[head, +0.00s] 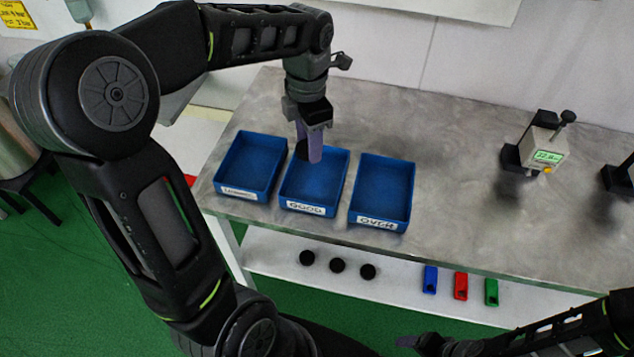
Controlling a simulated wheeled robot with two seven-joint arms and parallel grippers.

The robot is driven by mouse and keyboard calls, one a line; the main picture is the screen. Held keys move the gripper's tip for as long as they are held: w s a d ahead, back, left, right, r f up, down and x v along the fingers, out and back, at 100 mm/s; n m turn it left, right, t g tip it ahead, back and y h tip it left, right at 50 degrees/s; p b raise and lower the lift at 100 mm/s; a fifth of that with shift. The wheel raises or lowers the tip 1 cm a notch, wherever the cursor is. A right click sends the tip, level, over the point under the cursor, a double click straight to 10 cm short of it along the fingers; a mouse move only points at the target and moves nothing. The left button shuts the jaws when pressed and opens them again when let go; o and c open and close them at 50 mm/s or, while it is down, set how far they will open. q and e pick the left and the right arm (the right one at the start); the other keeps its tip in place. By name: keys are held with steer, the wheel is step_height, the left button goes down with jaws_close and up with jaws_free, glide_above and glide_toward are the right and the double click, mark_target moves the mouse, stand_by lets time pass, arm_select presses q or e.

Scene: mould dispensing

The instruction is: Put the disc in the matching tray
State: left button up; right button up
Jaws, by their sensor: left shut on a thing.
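My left gripper (309,147) points down over the back of the middle blue tray (307,199), labelled GOOD. It is shut on a dark disc (301,150), mostly hidden by the fingers. Whether the disc touches the tray is unclear. The left blue tray (240,192) has a label too small to read surely. The right blue tray (381,217) is labelled OVER. All three tray floors look empty. My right gripper (408,341) is low at the bottom edge, and its finger opening does not show clearly.
A gauge with a lit green display (548,157) stands on the grey table (450,190) at right, with another dark device (618,178) beyond it. The shelf below (400,283) holds several black discs (337,265) and blue, red and green pieces (461,285). Table between trays and gauge is clear.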

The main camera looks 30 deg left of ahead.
arm_select(q)
steer(key=shift+f+b, duration=0.6)
steer(key=shift+f, duration=0.6)
steer(key=o, duration=1.4)
steer(key=shift+r, duration=0.1)
step_height(320, 180, up, 8)
steer(key=shift+f, duration=0.15)
